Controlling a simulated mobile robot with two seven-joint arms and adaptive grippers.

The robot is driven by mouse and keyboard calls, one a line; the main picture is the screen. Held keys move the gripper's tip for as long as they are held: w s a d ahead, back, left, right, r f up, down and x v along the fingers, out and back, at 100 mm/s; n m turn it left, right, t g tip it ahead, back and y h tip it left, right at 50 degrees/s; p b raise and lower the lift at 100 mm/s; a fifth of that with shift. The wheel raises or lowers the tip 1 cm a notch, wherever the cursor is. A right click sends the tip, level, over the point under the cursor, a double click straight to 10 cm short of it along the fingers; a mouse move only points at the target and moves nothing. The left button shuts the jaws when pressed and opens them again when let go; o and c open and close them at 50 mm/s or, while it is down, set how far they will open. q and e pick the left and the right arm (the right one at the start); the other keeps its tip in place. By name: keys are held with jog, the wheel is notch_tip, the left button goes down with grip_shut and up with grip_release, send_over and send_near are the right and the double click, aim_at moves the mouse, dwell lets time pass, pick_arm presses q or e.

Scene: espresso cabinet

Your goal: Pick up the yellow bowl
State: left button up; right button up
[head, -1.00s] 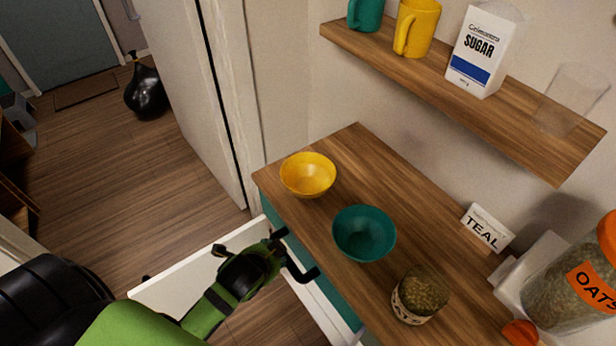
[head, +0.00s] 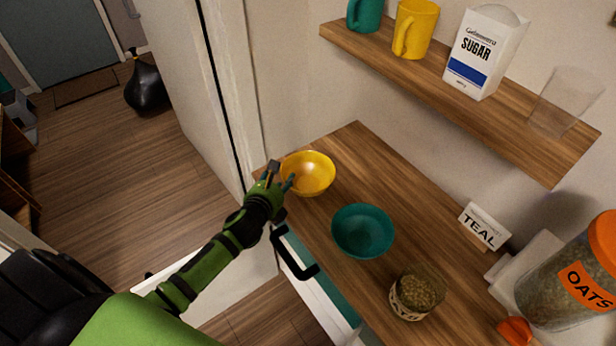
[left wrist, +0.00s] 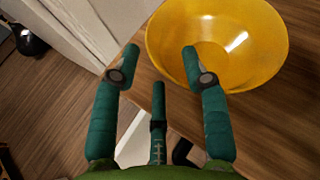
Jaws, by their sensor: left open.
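The yellow bowl (head: 310,174) stands upright on the wooden cabinet top, near its far left corner. It also shows in the left wrist view (left wrist: 220,40), at the top right. My left gripper (head: 281,176) is at the bowl's left side, by its rim. I cannot tell whether a finger touches the bowl. My right gripper is not in view.
A teal bowl (head: 363,231) and a jar (head: 416,294) stand on the cabinet top (head: 380,165) nearer me. A TEAL sign (head: 484,226) stands to the right. A shelf (head: 470,95) with mugs, sugar and a glass hangs above. A black drawer handle (head: 292,256) sticks out below.

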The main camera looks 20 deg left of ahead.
aim_at(283, 169)
pick_arm(q)
jog(key=x, duration=0.4)
jog(key=shift+s+a+p, duration=0.1)
jog(key=shift+a+p, duration=0.25)
jog(key=shift+p, duration=0.05)
jog(key=shift+w+f, duration=0.25)
jog(key=shift+w, duration=0.2)
grip_shut()
jog(key=shift+r, duration=0.15)
